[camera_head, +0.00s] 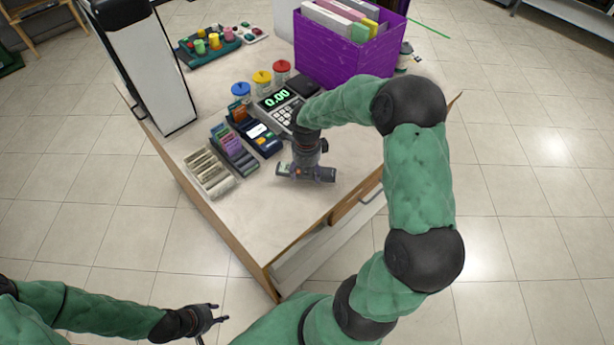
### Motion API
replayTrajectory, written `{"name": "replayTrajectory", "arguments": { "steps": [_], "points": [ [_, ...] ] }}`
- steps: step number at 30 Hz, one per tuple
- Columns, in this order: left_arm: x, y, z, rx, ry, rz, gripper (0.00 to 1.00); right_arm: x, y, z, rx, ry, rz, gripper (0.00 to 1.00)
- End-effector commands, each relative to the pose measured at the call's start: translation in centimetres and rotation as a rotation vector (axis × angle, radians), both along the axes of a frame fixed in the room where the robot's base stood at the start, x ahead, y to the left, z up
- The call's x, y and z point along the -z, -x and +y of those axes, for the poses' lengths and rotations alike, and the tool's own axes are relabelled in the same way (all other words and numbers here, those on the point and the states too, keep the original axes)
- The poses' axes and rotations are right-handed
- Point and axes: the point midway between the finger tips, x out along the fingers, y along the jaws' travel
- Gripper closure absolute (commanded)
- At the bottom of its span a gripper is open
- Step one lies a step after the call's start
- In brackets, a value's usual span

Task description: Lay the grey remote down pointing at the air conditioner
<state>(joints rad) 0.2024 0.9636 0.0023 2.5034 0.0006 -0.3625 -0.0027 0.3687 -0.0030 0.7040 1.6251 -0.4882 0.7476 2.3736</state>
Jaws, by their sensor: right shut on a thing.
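My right gripper (306,168) reaches down over the front part of the counter, right of the card terminal. It is shut on a small grey item, which looks like the grey remote (286,170). The remote's left end shows, with a lighter patch like a display; the rest is partly hidden by the fingers. I cannot tell whether it touches the countertop. My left gripper (221,313) is open and empty, low over the floor in front of the counter. I cannot surely identify an air conditioner; a tall white box with dark edges (148,72) stands at the counter's left.
The counter (255,215) is bare at its front. A purple crate (350,50) of files stands behind; a green tray (208,45) is at the back.

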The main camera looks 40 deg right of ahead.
Motion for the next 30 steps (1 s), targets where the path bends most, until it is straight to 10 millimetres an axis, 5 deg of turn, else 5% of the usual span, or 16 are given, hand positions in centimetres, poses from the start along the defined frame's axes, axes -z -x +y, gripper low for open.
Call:
{"name": "replayTrajectory", "arguments": {
  "steps": [4, 16, 17, 19, 30],
  "points": [
    [1.3, 0.0, 0.0, 0.000, 0.000, 0.000, 0.60, 2.6, 0.0, -0.2, 0.001, 0.001, 0.001, 0.69],
    [1.6, 0.0, 0.0, 0.000, 0.000, 0.000, 0.60, 3.0, -0.1, -0.2, 0.001, 0.001, -0.001, 0.69],
    [1.6, 0.0, 0.0, 0.000, 0.000, 0.000, 0.60, 3.0, 0.0, -0.2, 0.001, 0.001, 0.000, 0.29],
    [1.5, 0.0, 0.0, 0.000, 0.000, 0.000, 0.60, 2.9, 0.0, -0.2, 0.001, 0.001, 0.000, 0.09],
    [1.4, 0.0, 0.0, 0.000, 0.000, 0.000, 0.60, 2.9, 0.0, -0.2, 0.001, 0.001, 0.000, 0.08]
  ]
}}
